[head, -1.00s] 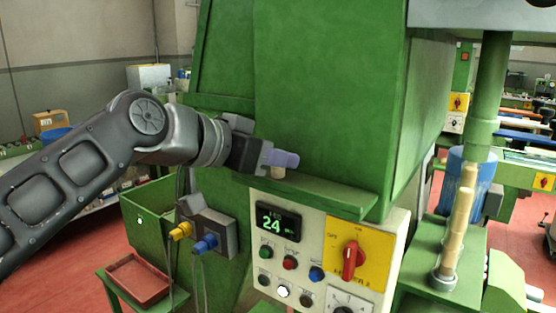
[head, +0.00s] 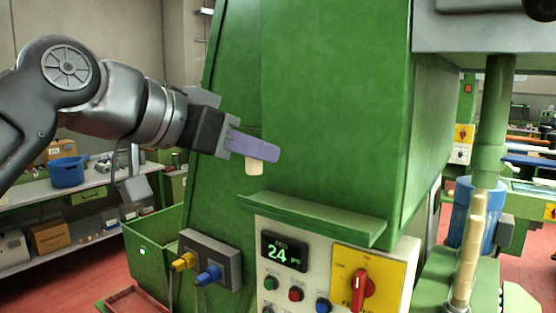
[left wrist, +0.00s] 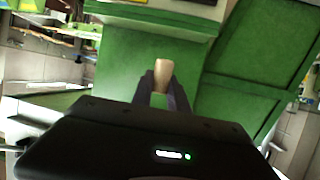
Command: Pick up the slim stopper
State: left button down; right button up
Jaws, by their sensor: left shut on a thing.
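The slim stopper (head: 254,167) is a small pale tan cork. It hangs below the purple fingers of my left gripper (head: 262,149) in the head view, clear of the green ledge (head: 312,217). In the left wrist view the stopper (left wrist: 163,72) stands out between the two fingertips, and the gripper (left wrist: 162,88) is shut on it. The part between the fingers is hidden. My right gripper is not in view.
A big green machine (head: 320,100) stands right behind the gripper. Below the ledge is a control panel (head: 305,258) with a display, buttons and a red knob. A column of tan pieces (head: 468,245) stands at the right. A green bin (head: 150,245) is at lower left.

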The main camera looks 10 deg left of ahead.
pick_arm(q)
jog(key=s+a+b, duration=0.2)
jog(key=s+a, duration=0.2)
jog(key=s, duration=0.7)
jog(key=shift+s+a, duration=0.35)
jog(key=shift+s, duration=0.05)
